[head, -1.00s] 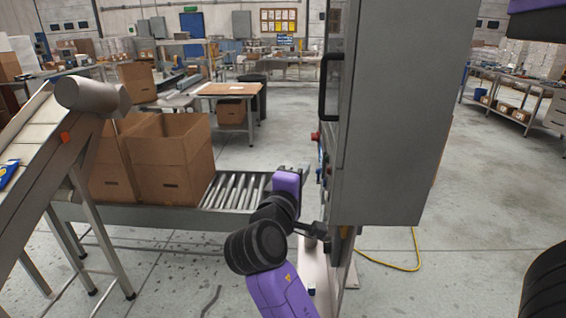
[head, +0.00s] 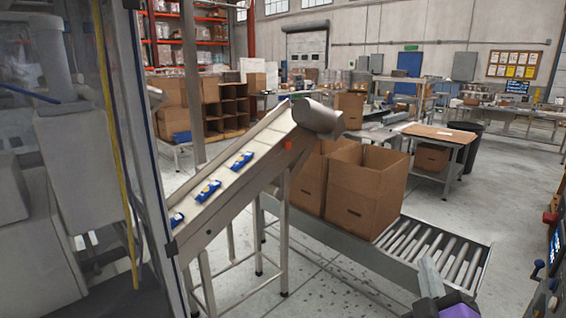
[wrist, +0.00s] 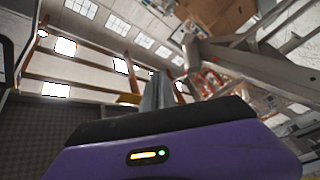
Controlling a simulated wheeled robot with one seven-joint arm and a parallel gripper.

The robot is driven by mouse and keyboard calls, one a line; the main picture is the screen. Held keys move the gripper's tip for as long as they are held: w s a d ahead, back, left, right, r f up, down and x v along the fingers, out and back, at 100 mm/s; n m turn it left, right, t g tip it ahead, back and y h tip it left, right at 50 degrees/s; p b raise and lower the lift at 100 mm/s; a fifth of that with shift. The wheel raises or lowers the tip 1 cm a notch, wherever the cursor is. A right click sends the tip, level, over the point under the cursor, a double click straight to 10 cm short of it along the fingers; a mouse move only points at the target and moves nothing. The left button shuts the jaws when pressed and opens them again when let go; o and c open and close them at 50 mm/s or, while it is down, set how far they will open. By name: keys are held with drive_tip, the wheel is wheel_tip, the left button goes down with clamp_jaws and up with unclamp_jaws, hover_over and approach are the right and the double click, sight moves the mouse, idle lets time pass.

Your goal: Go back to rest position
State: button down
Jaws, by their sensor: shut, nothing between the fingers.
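My gripper (head: 429,268) shows at the lower right edge of the head view, its grey fingers pointing up beside the end of the roller conveyor (head: 484,262). Part of its purple body shows below. In the wrist view my gripper (wrist: 156,88) is shut, with nothing held. The wrist camera looks upward toward the ceiling and windows. Most of my arm is out of the head view.
An inclined conveyor (head: 233,187) carries several blue packs (head: 241,161). Open cardboard boxes (head: 364,190) stand on the roller conveyor. A clear-panelled machine (head: 118,150) stands close on the left. Machine controls (head: 556,245) are at the right edge. Floor is clear beyond the rollers.

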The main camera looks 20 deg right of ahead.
drive_tip(key=s+a+f+m+t+y, duration=0.1)
drive_tip(key=s+a+f+y, duration=0.35)
drive_tip(key=a, duration=0.25)
drive_tip(key=s+a+f+t+y, duration=0.25)
drive_tip(key=s+a+f, duration=0.2)
drive_tip(key=a, duration=0.35)
drive_tip(key=s+a+f+m+g+y, duration=0.1)
drive_tip(key=s+a+f+g+y, duration=0.1)
drive_tip(key=s, duration=0.7)
drive_tip(key=s+a+f+m+g+y, duration=0.1)
drive_tip(key=s+a+f, duration=0.3)
drive_tip(key=s, duration=0.5)
drive_tip(key=shift+s+a+g+y, duration=0.4)
drive_tip(key=shift+g+y, duration=0.35)
drive_tip(key=shift+y, duration=0.05)
drive_tip(key=shift+w, duration=0.1)
